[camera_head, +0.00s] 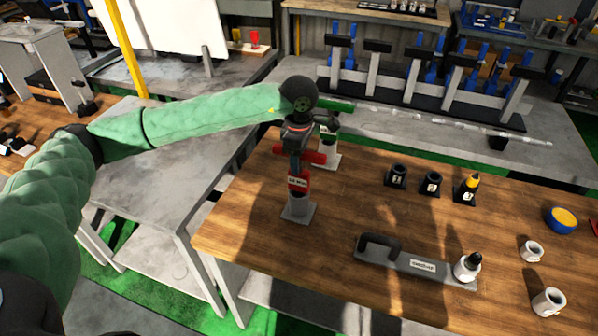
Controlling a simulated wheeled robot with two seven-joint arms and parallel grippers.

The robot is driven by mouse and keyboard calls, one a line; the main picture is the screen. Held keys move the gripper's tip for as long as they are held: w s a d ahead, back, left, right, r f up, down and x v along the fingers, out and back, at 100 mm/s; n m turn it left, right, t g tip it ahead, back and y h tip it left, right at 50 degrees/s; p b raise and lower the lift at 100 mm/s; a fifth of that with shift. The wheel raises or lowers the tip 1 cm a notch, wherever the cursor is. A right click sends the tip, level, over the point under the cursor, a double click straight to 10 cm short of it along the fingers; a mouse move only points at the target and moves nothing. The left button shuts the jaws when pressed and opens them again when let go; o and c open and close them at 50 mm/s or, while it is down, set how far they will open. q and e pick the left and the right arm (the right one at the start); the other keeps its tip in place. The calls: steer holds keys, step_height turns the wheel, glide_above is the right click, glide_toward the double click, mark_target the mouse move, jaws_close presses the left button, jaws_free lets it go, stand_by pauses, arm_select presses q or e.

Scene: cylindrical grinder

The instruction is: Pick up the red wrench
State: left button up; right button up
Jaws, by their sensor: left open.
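The red wrench (298,183) stands upright in a small grey holder (298,208) near the left edge of the wooden table. Its visible part is red with a white-lettered label; its upper part is largely hidden by my gripper. My left gripper (297,158) reaches in from the left and points down just above the label. It is open, with red parts out to either side. Whether the jaws touch the wrench cannot be told. My right gripper is not in view.
Another holder (329,157) stands close behind, partly hidden. Several dark and light cups sit to the right on the table (345,215). A grey plate (425,268) with a black handle lies in front. A long rack (420,98) stands behind.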

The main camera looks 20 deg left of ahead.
arm_select(q)
steer(key=shift+f, duration=0.25)
jaws_close()
steer(key=shift+r, duration=0.2)
